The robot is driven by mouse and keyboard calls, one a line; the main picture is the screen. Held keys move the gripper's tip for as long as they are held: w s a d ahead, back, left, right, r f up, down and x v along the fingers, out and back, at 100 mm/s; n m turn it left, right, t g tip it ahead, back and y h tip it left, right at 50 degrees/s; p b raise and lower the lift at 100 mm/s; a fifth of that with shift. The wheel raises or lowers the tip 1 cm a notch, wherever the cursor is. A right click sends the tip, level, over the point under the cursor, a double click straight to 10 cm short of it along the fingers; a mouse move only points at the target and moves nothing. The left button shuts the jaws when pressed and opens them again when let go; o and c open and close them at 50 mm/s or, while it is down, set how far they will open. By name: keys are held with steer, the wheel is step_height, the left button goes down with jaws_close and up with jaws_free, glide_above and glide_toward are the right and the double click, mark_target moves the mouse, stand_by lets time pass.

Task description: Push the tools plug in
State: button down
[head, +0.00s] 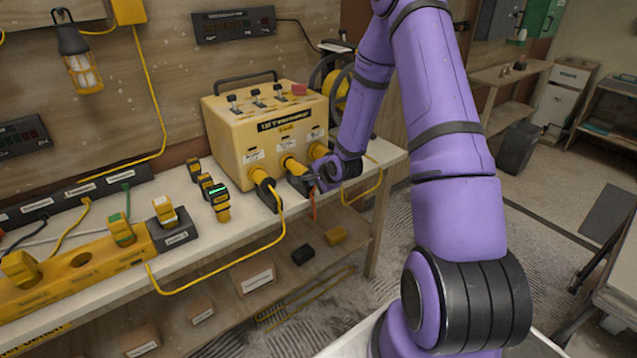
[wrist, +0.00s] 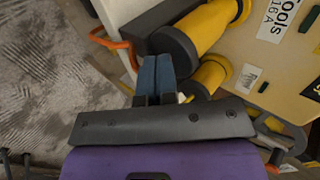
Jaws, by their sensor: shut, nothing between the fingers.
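The yellow power box (head: 268,125) stands on the bench with a row of yellow round sockets along its lower front. The tools plug (head: 297,183), black with an orange cable, is at the middle socket. In the wrist view, the black plug (wrist: 172,48) meets a yellow socket (wrist: 212,26) beside a label reading "Tools 16A" (wrist: 283,16). How deep it sits I cannot tell. My gripper (head: 318,181) is shut and empty, its fingertips close to the plug's outer end. In the wrist view the blue fingertips (wrist: 155,68) are together beside the black plug; contact is unclear.
A neighbouring plug (head: 266,190) with a yellow cable is at the left socket. Another yellow socket (wrist: 210,75) is close to my fingers. A yellow power strip (head: 95,262) and small yellow devices (head: 217,198) lie left on the bench. Floor lies open in front.

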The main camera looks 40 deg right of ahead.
mark_target(305, 169)
steer(key=w, duration=0.4)
steer(key=shift+w+a, duration=0.1)
steer(key=shift+w, duration=0.3)
steer(key=shift+w+r, duration=0.1)
steer(key=shift+w, duration=0.05)
